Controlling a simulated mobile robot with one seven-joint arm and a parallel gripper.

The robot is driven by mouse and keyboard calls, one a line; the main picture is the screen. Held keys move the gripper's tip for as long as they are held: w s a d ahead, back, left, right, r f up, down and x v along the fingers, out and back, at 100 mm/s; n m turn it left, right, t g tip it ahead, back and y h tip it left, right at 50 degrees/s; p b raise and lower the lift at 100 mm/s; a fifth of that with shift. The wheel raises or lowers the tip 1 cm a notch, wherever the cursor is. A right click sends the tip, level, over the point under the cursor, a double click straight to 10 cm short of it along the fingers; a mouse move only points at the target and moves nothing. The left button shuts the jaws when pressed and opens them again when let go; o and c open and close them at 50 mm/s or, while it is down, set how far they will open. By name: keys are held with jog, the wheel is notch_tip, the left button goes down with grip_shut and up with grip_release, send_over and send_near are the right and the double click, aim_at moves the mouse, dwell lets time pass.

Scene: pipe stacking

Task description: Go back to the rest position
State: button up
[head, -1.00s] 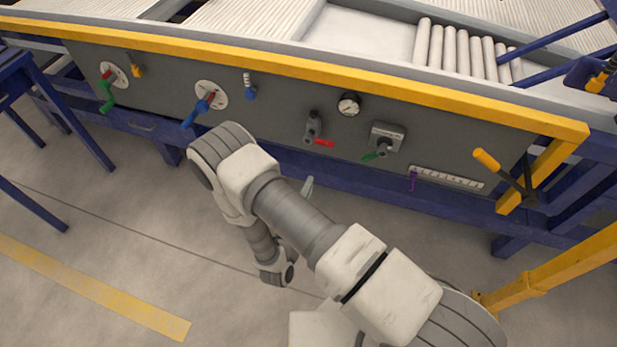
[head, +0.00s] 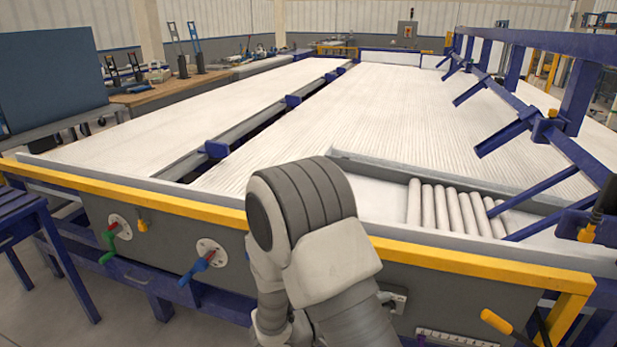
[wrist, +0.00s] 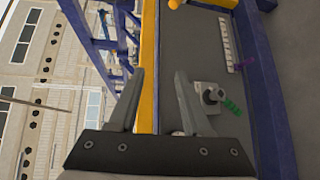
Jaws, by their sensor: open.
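My gripper (wrist: 160,98) is open and empty in the wrist view, its two grey fingers apart. My gripper is not visible in the head view.
The panel (head: 160,237) has a green-handled valve (head: 110,245) and a blue-handled valve (head: 195,269). The yellow rail (head: 440,259) runs along its top. Several pipes (head: 440,208) lie in a bay behind the rail. A blue bench (head: 48,250) stands at left.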

jog(key=s+d+r+m+g+y, duration=0.2)
jog(key=s+r+m+g+y, duration=0.1)
jog(key=s+r+y, duration=0.4)
jog(key=s+d+r+m+g+y, duration=0.2)
jog(key=s+r+m+y, duration=0.15)
jog(key=s+r, duration=0.4)
jog(key=s+a+r+t+y+p, duration=0.1)
jog(key=a+r+t+y+p, duration=0.1)
jog(key=r+p, duration=0.7)
jog(key=s+a+r+t+y+p, duration=0.1)
jog(key=s+r+t+y+p, duration=0.1)
jog(key=r+p, duration=0.8)
notch_tip(320, 180, up, 5)
jog(key=shift+s+a+f+n, duration=0.1)
jog(key=shift+s+a+n, duration=0.1)
jog(key=shift+a+n, duration=0.25)
jog(key=shift+d+y, duration=0.15)
jog(key=shift+y, duration=0.1)
